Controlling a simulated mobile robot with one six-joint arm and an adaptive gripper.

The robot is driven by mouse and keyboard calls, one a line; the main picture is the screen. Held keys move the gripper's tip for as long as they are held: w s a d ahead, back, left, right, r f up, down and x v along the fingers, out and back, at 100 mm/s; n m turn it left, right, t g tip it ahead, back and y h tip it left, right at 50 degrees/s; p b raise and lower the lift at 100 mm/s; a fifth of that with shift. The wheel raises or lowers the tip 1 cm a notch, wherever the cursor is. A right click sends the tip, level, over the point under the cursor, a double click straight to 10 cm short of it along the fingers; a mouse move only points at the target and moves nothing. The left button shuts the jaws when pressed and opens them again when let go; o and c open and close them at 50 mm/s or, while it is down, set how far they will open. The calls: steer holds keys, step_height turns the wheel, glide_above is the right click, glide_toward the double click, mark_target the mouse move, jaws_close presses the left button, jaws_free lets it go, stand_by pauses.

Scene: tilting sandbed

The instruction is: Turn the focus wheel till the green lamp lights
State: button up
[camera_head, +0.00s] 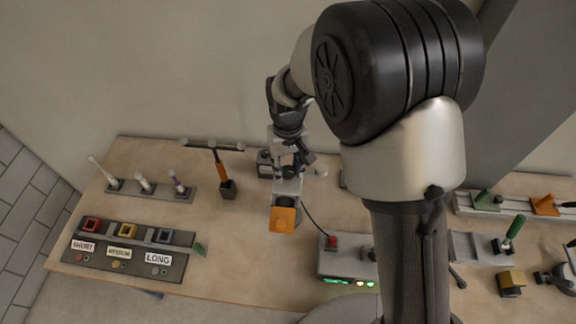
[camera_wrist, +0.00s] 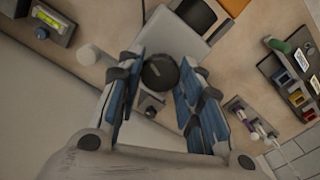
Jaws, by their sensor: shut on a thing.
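The focus wheel (camera_wrist: 160,71) is a dark round knob, seen in the wrist view beside a grey housing plate (camera_wrist: 165,42). My gripper (camera_wrist: 163,78) has its blue-padded fingers on both sides of the wheel and is shut on it. In the head view my gripper (camera_head: 287,160) reaches down to the device with an orange screen (camera_head: 284,218); the wheel is largely hidden there by my arm. Green lights (camera_head: 335,280) glow on the front of a grey control box (camera_head: 345,262); I cannot tell whether any is the task's lamp.
The control box carries a red button (camera_head: 332,242). A green-handled lever (camera_head: 514,230) stands right.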

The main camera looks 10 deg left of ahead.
mark_target(288, 171)
stand_by(0.3)
steer(key=o, duration=1.1)
steer(key=shift+c, duration=0.2)
step_height(288, 171, up, 12)
